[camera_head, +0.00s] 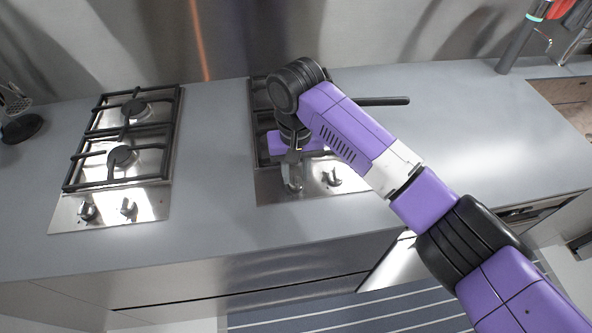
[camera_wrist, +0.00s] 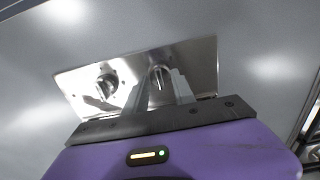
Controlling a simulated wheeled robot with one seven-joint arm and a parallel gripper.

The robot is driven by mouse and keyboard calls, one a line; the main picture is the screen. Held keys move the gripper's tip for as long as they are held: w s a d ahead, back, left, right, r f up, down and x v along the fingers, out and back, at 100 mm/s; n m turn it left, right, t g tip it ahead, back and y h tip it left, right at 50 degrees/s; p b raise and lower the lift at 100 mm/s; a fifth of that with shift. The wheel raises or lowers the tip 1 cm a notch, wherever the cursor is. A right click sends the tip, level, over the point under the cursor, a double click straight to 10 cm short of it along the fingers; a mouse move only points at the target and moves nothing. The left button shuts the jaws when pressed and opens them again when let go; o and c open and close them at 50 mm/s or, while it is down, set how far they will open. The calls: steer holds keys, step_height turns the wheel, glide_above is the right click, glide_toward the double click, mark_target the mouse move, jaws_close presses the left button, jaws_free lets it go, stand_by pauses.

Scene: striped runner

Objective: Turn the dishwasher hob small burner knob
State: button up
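The right hob (camera_head: 264,187) lies under my arm, its steel control strip facing the counter's front. My gripper (camera_head: 292,184) points down at the left knob of that strip, which it mostly hides in the head view. In the wrist view my gripper (camera_wrist: 160,92) is open, and a knob (camera_wrist: 160,78) shows between its two fingers with a visible gap. I cannot tell whether either finger touches it. The strip's other knob (camera_head: 332,177) stands clear to the right in the head view; in the wrist view this other knob (camera_wrist: 105,83) shows on the left.
A second hob (camera_head: 72,210) with two burners and two knobs stands to the left. A long dark handle (camera_head: 385,101) sticks out right of the right hob, behind my arm. Grey counter (camera_head: 215,160) between the hobs is bare. Utensils stand at both far ends.

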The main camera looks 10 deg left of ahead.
jaws_close()
steer(key=shift+n, duration=0.3)
steer(key=n+p, duration=0.1)
steer(key=n, duration=0.2)
steer(key=shift+n+p, duration=0.3)
steer(key=shift+p, duration=0.05)
steer(key=n+p, duration=0.1)
steer(key=n, duration=0.2)
steer(key=shift+n, duration=0.3)
steer(key=n, duration=0.3)
steer(key=shift+n, duration=0.3)
steer(key=shift+n+p, duration=0.35)
steer(key=shift+n, duration=1.85)
